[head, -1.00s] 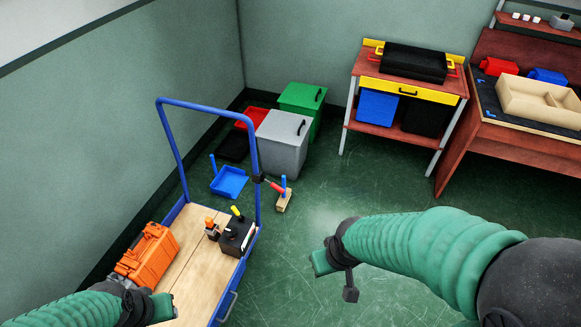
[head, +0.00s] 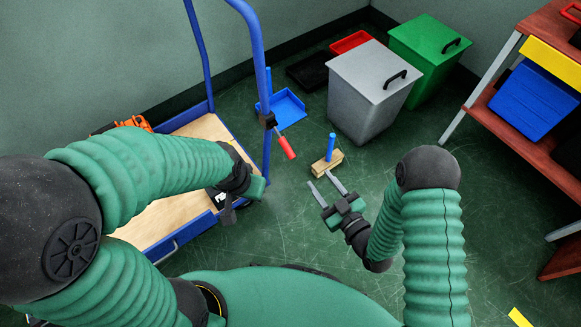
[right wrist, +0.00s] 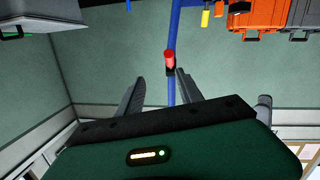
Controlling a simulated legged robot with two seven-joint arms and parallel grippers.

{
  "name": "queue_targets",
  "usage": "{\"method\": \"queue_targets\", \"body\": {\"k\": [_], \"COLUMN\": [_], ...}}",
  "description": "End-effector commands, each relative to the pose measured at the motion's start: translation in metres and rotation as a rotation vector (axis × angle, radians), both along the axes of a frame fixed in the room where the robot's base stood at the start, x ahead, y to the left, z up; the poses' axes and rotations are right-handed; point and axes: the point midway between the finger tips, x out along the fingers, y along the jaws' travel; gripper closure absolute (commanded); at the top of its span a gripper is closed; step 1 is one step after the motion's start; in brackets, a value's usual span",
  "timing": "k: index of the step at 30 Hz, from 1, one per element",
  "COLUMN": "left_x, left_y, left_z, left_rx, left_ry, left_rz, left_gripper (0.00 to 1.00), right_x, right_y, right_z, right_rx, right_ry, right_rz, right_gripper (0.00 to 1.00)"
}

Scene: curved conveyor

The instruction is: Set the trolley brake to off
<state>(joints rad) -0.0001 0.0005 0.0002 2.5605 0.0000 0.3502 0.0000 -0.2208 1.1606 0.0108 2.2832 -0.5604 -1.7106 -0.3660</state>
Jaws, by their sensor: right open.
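The blue trolley (head: 258,75) stands at the left with a tall push frame and a wooden deck. Its red brake lever (head: 287,147) sticks out from a black mount (head: 268,119) on the near post and slopes down to the right. In the right wrist view the lever (right wrist: 169,60) shows almost end-on, ahead and between the finger lines. My right gripper (head: 323,184) is open and empty, to the lower right of the lever and apart from it. My left gripper (head: 246,196) hangs near the trolley's right edge; its fingers are not clear.
A wooden block with a blue peg (head: 327,161) stands on the floor just beyond my right gripper. Behind are a blue dustpan (head: 283,106), a grey bin (head: 365,95) and a green bin (head: 425,50). An orange case (head: 134,123) is partly hidden on the trolley. A workbench (head: 495,100) is at right.

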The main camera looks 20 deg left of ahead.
Motion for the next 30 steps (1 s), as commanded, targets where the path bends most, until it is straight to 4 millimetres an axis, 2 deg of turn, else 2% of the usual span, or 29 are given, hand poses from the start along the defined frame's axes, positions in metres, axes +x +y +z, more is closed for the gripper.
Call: {"method": "queue_targets", "body": {"k": [1, 4, 7, 11, 24, 30], "left_x": [0.0, 0.0, 0.0, 0.0, 0.0, 0.0], "left_y": [0.0, 0.0, 0.001, 0.001, 0.001, 0.001], "left_z": [-0.02, -0.023, -0.024, -0.033, -0.071, -0.076], "left_rx": [0.0, 0.0, 0.0, 0.0, 0.0, 0.0], "left_ry": [-0.001, -0.001, -0.002, -0.002, -0.001, -0.001], "left_rz": [0.001, 0.001, 0.001, 0.001, 0.0, 0.0], "left_gripper": [0.64, 0.64, 0.64, 0.64, 0.64, 0.64], "right_x": [-0.009, -0.016, -0.01, 0.01, 0.085, 0.1], "right_y": [0.005, 0.008, 0.014, 0.031, 0.111, 0.125], "right_z": [-0.02, -0.019, -0.015, -0.016, -0.016, -0.014], "right_rx": [0.039, 0.087, 0.099, 0.102, 0.101, 0.1], "right_ry": [-0.022, -0.058, -0.067, -0.068, -0.065, -0.062], "right_rz": [0.016, 0.028, 0.03, 0.029, 0.027, 0.025], "right_gripper": [0.57, 0.57, 0.57, 0.57, 0.57, 0.57]}}
